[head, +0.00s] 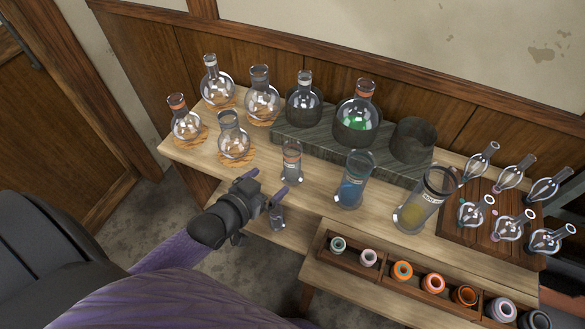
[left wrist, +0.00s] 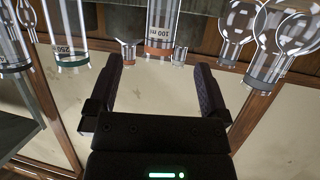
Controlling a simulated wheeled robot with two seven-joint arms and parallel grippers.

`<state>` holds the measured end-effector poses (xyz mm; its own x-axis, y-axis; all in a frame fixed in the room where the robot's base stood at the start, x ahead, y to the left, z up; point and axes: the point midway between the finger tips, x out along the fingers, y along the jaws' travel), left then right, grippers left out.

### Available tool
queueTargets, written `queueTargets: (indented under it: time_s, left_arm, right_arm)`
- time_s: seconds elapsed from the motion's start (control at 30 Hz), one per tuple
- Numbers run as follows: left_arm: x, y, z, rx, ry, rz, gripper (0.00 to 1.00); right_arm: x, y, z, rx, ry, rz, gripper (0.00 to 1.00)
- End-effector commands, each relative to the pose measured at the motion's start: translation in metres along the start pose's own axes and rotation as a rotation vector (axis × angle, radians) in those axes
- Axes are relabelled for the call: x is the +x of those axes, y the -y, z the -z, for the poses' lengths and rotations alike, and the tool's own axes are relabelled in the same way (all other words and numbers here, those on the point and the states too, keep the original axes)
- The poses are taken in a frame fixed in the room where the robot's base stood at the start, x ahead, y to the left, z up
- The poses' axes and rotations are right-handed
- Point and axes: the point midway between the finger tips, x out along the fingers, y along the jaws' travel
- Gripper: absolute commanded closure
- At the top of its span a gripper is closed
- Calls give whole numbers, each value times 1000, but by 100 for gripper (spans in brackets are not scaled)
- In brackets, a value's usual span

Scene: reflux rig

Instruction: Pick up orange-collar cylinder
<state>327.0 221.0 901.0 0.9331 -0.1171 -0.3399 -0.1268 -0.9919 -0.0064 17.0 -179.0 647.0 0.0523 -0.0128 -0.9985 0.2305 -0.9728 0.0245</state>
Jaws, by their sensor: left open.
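The orange-collar cylinder (head: 291,164) is a small clear glass cylinder with an orange band, standing on the wooden bench in front of the grey slab. In the left wrist view, which shows the scene upside down, a cylinder marked 100 ml with an orange collar (left wrist: 160,38) lies just beyond the fingertips, roughly centred between them. My left gripper (head: 269,184) is open and empty at the bench's front edge, short of the cylinder and apart from it. Its two dark fingers (left wrist: 159,66) stand wide apart in the wrist view. My right gripper is not in view.
A blue-filled cylinder (head: 351,184) and a yellow-filled one (head: 420,205) stand to the right. Round flasks (head: 233,142) sit on cork rings at left. A small glass piece (head: 277,217) shows below the gripper.

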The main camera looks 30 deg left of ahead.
Motion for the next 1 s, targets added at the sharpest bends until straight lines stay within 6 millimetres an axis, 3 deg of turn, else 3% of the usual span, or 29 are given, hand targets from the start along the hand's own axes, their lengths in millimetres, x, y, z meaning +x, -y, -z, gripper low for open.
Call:
queueTargets:
  time_s: [0.1,0.53,0.8,0.83,1.0]
  left_arm:
    - [13,-2,16,-2,-53,-14,0]
    - [92,3,18,-3,-48,-13,0]
    - [100,3,22,-2,-47,-13,0]
    - [99,3,22,-2,-47,-13,2]
    - [99,3,22,-2,-47,-13,38]
  right_arm:
    - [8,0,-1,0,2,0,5]
    - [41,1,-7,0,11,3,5]
    - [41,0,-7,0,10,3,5]
    - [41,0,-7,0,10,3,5]
    - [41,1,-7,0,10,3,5]
